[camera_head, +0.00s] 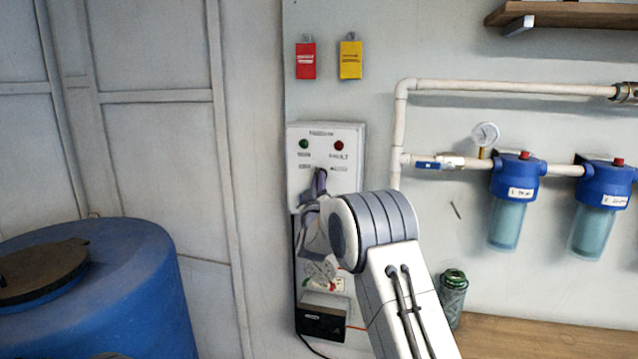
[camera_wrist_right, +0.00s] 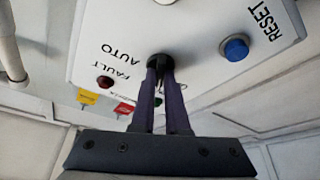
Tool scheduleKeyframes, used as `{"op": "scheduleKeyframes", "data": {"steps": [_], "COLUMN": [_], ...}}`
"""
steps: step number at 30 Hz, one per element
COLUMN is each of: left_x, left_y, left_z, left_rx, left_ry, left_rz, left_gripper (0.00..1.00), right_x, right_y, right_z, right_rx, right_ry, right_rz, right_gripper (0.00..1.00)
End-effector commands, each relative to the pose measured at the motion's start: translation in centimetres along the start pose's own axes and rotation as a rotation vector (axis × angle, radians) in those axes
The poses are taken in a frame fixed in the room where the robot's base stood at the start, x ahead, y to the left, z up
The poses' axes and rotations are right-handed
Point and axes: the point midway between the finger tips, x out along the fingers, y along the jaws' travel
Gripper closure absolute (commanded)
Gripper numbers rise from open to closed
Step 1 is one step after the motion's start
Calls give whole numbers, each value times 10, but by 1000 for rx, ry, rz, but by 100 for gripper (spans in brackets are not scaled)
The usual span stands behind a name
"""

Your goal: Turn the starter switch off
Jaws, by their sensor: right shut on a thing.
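The starter is a white control box (camera_head: 345,180) on the wall, with a green light (camera_head: 304,144) and a red light (camera_head: 339,146) on its upper face. Its black rotary switch (camera_wrist_right: 157,60) shows in the wrist view at the fingertips, beside the printed word AUTO. My right gripper (camera_head: 319,184) is at the lower front of the box. Its two fingers (camera_wrist_right: 160,75) are shut on the switch and partly hide it, so I cannot tell which way it points. A blue RESET button (camera_wrist_right: 235,48) sits to one side.
A blue barrel (camera_head: 120,290) stands at the lower left. Blue filter housings (camera_head: 518,175) hang from white pipes at right. Red (camera_head: 306,62) and yellow (camera_head: 350,61) tags hang above the box. A green bottle (camera_head: 453,295) stands on the wooden bench (camera_head: 550,335) beside my right arm.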

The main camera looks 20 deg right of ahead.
Motion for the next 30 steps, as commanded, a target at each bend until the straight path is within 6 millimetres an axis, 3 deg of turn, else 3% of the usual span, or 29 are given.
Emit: {"op": "scheduleKeyframes", "data": {"steps": [9, 10, 12, 23, 30], "left_x": [0, 0, 0, 2, 19], "left_y": [0, 0, 0, 0, -1], "left_z": [0, 0, 0, 0, 1], "left_rx": [0, 0, 0, 0, 0], "left_ry": [0, 0, 0, 0, 0], "left_rz": [0, 0, 0, 0, 0], "left_gripper": [50, 50, 50, 50, 50], "right_x": [-1, -1, -1, -3, -36], "right_y": [-1, -1, -1, -1, -2], "right_z": [1, 1, 1, 1, 3], "right_rx": [-5, -4, -4, -2, -1], "right_ry": [-1, -1, -1, 0, 0], "right_rz": [-4, -4, -4, -2, -3], "right_gripper": [100, 80, 57, 57, 57]}}
